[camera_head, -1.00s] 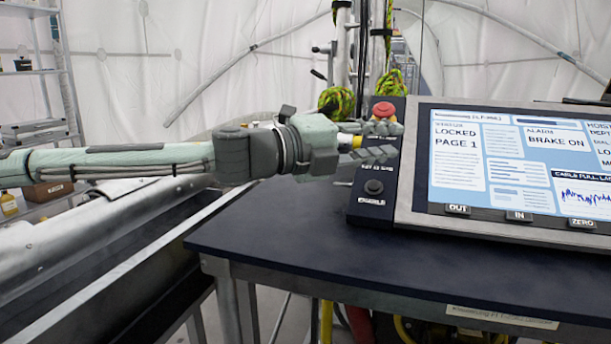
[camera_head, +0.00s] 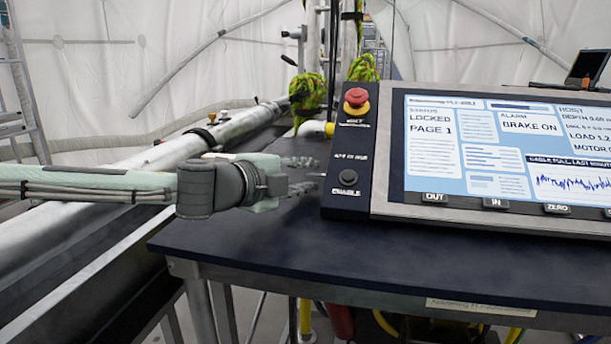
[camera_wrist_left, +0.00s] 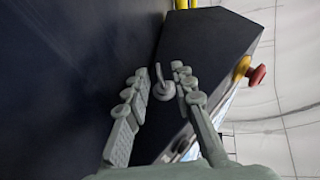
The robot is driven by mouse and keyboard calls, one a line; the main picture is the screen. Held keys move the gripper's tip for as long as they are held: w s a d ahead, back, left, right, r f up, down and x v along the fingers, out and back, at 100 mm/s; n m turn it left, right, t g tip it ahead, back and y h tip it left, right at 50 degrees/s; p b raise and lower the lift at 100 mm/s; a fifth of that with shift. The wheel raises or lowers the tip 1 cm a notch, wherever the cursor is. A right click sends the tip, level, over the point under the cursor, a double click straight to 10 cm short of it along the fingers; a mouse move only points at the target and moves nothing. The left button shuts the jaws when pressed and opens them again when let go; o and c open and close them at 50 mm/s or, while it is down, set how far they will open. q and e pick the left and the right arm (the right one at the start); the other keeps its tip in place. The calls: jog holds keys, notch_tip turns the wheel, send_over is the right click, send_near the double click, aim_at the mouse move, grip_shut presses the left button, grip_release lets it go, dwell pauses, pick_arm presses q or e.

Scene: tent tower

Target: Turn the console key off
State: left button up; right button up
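The console (camera_head: 347,200) stands on a dark table, its screen (camera_head: 480,145) reading "LOCKED PAGE 1" and "BRAKE ON". My left gripper (camera_head: 303,175) is beside the console's left side, fingers apart. In the left wrist view, a small grey key (camera_wrist_left: 164,89) with a bent bow sticks out from the console's side. It lies between the open fingertips of the left gripper (camera_wrist_left: 163,88); I cannot tell whether either touches it. In the head view the key is too small to make out. My right gripper is not in view.
A red emergency button (camera_head: 356,97) on a yellow base and a black ENABLE button (camera_head: 348,177) sit on the console's left strip. The dark table top (camera_head: 290,245) is clear in front. A metal rail (camera_head: 190,150) and green-yellow rope (camera_head: 307,92) are behind the arm.

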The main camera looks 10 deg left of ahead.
pick_arm(q)
jog(key=shift+c, duration=0.2)
grip_shut()
